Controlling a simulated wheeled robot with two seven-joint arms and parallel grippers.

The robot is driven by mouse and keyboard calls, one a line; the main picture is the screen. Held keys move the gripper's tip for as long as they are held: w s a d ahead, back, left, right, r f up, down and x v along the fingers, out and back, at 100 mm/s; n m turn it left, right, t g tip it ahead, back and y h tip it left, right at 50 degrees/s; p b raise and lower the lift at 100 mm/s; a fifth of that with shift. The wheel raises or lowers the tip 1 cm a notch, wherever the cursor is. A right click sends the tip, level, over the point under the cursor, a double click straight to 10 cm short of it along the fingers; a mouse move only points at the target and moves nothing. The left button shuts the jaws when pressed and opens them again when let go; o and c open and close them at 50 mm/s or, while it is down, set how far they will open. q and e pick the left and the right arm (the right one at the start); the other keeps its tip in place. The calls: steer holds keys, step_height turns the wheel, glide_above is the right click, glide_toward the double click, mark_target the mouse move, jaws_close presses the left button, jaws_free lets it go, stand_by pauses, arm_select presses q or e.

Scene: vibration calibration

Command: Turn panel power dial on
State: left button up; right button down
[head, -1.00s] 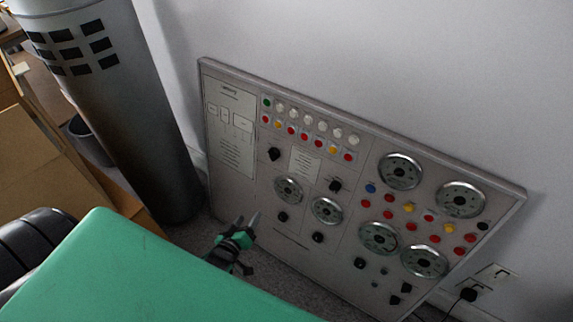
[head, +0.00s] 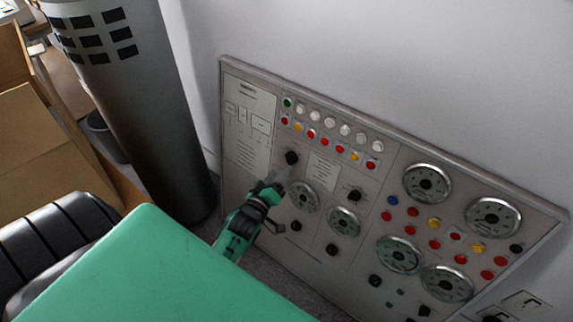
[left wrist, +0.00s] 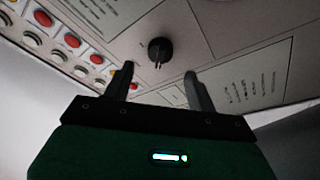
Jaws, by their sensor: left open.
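The grey control panel (head: 270,225) leans against the wall and carries buttons, gauges and several black dials. A black dial (head: 292,157) sits at its upper left, under the rows of buttons. It also shows in the left wrist view (left wrist: 160,50), just beyond and between the two fingertips. My left gripper (head: 282,178) is close to the panel, just below that dial; its fingers (left wrist: 158,78) are apart with nothing between them. I cannot tell from the labels which dial is the power dial. My right gripper is not in view.
A wall socket (head: 528,300) is at the lower right.

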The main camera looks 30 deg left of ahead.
mark_target(288, 162)
arm_select(q)
steer(key=shift+w+a, duration=0.2)
steer(key=shift+w, duration=1.2)
steer(key=shift+w+a, duration=0.15)
steer(key=shift+w, duration=1.2)
steer(key=c, duration=1)
